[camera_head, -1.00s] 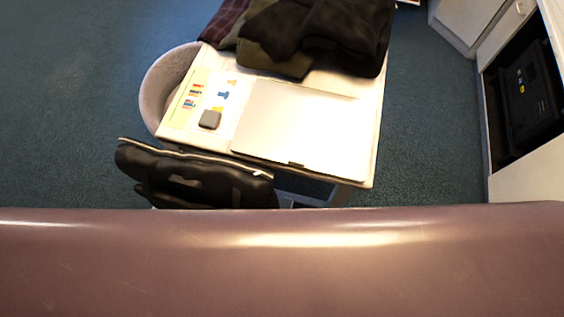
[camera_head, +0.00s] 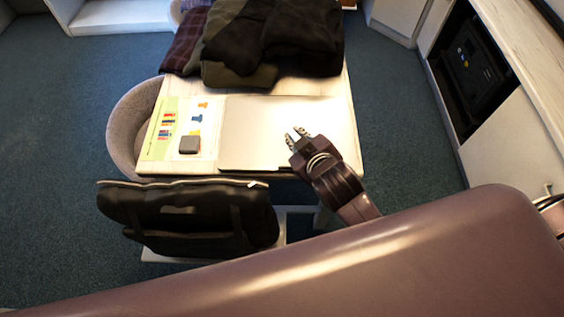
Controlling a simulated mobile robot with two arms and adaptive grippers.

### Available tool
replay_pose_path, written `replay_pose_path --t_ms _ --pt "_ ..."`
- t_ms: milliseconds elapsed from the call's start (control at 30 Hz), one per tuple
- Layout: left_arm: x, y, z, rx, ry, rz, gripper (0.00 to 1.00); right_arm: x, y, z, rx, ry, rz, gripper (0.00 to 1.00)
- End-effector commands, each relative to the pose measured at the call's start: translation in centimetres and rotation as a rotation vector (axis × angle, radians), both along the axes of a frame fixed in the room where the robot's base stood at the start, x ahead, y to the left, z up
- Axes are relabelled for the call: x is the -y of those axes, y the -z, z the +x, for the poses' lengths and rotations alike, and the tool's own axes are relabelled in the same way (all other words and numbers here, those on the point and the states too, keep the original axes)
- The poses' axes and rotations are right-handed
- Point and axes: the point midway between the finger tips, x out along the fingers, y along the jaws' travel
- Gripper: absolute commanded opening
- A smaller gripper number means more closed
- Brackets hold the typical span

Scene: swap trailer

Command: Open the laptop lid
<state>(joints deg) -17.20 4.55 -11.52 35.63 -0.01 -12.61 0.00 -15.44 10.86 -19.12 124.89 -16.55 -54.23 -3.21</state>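The laptop (camera_head: 265,130) is a flat silver slab lying closed on a white table (camera_head: 347,122), its front edge close to the table's near edge. My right gripper (camera_head: 296,134) is over or beside the laptop's right front part, with its two fingers apart and nothing between them. I cannot tell whether it touches the lid. My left gripper is not in view.
Dark folded clothes (camera_head: 275,35) are piled behind the laptop. A small grey box (camera_head: 189,145) and a printed chart (camera_head: 160,130) lie to its left. A black bag (camera_head: 190,218) stands before the table. A rounded chair (camera_head: 125,120) is at left.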

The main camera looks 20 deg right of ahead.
Motion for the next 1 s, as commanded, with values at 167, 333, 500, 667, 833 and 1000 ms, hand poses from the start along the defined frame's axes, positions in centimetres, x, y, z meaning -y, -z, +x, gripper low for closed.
replay_pose_path --t_ms 167,333,500,667,833,1000 --pt "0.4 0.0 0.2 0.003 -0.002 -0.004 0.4 -6.2 -10.7 7.1 0.426 -0.224 -0.156 0.12" --pt "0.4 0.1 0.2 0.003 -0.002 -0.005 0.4 -14.8 -20.4 8.3 0.842 -0.497 -0.342 0.12" --pt "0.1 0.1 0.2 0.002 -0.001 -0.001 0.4 -23.7 -25.6 4.5 1.219 -0.82 -0.55 0.12" --pt "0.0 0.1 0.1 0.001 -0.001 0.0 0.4 -30.1 -24.8 -1.2 1.515 -1.179 -0.763 0.12" --pt "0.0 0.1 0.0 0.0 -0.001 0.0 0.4 -32.2 -18.3 -6.3 1.722 -1.633 -1.003 0.12" --pt "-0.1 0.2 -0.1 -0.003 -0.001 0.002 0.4 -28.0 -9.2 -7.8 1.752 -2.171 -1.231 0.12"
